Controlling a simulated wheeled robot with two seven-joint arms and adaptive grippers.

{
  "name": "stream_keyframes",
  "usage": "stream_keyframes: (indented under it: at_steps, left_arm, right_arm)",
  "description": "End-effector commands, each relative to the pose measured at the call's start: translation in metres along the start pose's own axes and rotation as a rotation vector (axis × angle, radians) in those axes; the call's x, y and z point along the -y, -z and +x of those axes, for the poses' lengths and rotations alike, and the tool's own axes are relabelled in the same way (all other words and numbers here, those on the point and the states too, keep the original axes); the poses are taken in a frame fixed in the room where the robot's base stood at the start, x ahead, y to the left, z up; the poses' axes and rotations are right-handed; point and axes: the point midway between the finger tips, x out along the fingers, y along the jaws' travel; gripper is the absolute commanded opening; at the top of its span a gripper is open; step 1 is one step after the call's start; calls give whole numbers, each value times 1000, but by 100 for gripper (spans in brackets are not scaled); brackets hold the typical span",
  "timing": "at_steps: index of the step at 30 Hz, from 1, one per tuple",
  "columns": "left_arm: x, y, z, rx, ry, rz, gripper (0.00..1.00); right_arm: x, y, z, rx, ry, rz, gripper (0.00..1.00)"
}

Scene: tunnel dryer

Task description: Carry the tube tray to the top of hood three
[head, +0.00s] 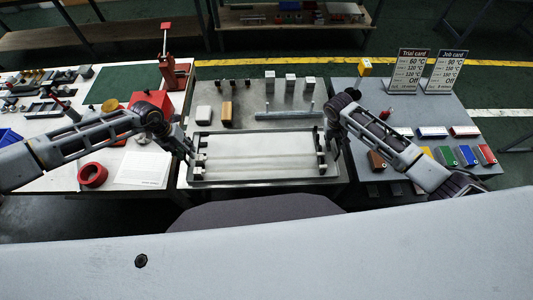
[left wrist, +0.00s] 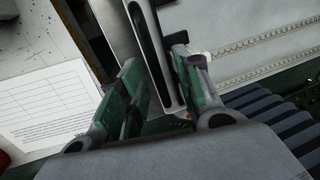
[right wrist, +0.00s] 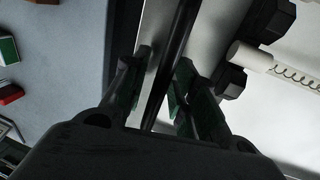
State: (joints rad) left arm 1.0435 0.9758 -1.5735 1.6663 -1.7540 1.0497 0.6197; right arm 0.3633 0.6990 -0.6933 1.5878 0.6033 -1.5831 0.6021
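The tube tray appears as a wide pale tray (head: 262,146) with a metal rim and dark fittings at both ends, near the front of the middle bench. My left gripper (head: 190,154) is at its left end. In the left wrist view the fingers (left wrist: 156,62) stand apart on either side of the slotted end piece (left wrist: 152,30). My right gripper (head: 334,148) is at the right end. In the right wrist view its fingers (right wrist: 163,68) stand apart with a dark bar (right wrist: 178,35) between them. Firm contact cannot be seen. I cannot identify hood three.
Several small metal blocks (head: 291,80) and a grey rail (head: 288,115) stand behind the tray. A red press (head: 174,72) and a red ring (head: 92,175) are to the left. Two cards (head: 410,72) and several coloured blocks (head: 466,155) are on the right bench.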

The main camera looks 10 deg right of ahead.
Motion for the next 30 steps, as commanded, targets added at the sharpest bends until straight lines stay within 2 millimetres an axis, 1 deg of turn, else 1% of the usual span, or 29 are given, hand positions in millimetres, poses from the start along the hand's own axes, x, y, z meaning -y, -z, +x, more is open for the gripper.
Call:
stream_keyframes:
  at_steps: [2,8,9,10,30]
  left_arm:
    - [0,0,0,0,0,0,32]
    - [0,0,0,0,0,0,7]
    - [0,0,0,0,0,0,2]
    - [0,0,0,0,0,0,0]
    - [1,0,-2,1,1,0,0]
  right_arm:
    - [0,0,0,0,0,0,26]
    - [0,0,0,0,0,0,1]
    - [0,0,0,0,0,0,0]
    - [0,0,0,0,0,0,0]
    - [-1,1,-2,-2,0,2,0]
